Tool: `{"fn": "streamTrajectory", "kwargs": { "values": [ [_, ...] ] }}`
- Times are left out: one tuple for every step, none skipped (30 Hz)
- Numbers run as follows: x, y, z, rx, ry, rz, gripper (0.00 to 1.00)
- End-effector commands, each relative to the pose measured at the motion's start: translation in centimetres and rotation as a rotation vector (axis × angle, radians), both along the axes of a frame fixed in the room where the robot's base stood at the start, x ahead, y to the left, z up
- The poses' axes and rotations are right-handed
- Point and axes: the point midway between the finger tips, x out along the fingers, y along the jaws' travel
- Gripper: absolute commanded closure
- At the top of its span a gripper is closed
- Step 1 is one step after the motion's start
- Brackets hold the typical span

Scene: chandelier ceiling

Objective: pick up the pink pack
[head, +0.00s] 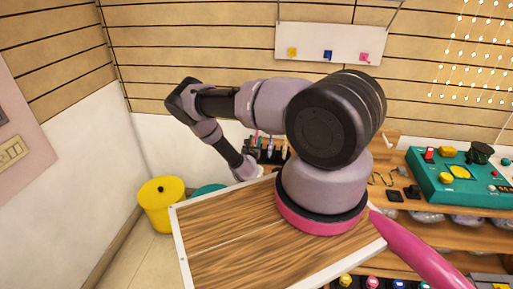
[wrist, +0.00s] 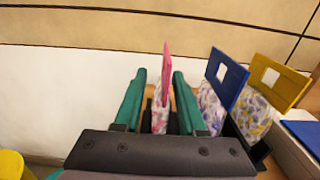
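The pink pack (wrist: 166,72) stands upright and nearly edge-on in the wrist view. It has a flat pink top and a pale patterned lower part. My gripper (wrist: 159,74) is open, with its two green fingers on either side of the pack. A gap shows between the left finger and the pack; whether the right finger touches it I cannot tell. The pack's base is hidden behind the gripper body. In the head view my wrist reaches down beside a dark rack (head: 262,152) with several thin upright things, too small there to identify the pink pack.
A blue pack (wrist: 226,78) and a yellow pack (wrist: 272,80) stand close on the right in black holders. A pale wall (wrist: 70,95) rises behind. A yellow bin (head: 161,205) stands on the floor at left. A teal case (head: 462,178) lies on the right bench.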

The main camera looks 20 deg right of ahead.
Motion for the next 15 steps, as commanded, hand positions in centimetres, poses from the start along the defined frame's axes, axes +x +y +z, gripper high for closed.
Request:
{"fn": "streamTrajectory", "kwargs": {
  "values": [
    [0.3, -0.4, 0.0, 0.000, -0.001, -0.003, 0.60],
    [0.5, -0.6, 0.0, 0.001, -0.002, -0.003, 0.60],
    [0.9, -1.0, 0.0, 0.002, -0.003, -0.003, 0.60],
    [1.2, -1.4, 0.0, 0.001, -0.003, -0.004, 0.60],
    [1.6, -1.7, 0.0, 0.002, -0.004, -0.005, 0.60],
    [2.0, -2.1, -0.1, 0.001, -0.003, -0.004, 0.60],
    [2.3, -2.4, -0.1, 0.001, -0.003, -0.004, 0.60],
    [2.7, -2.6, -0.1, 0.002, -0.004, -0.004, 0.60],
    [3.2, -2.8, -0.1, 0.003, -0.003, -0.003, 0.60],
    [3.4, -3.0, -0.1, 0.002, -0.003, -0.002, 0.60],
    [3.6, -3.1, -0.1, 0.002, -0.003, -0.002, 0.60],
    [3.8, -3.2, -0.1, 0.003, -0.003, -0.002, 0.60],
    [3.9, -3.3, -0.1, 0.002, -0.003, -0.002, 0.60],
    [4.0, -3.3, -0.1, 0.002, -0.002, -0.001, 0.60],
    [4.0, -3.3, -0.1, 0.002, -0.001, -0.001, 0.60]
  ]
}}
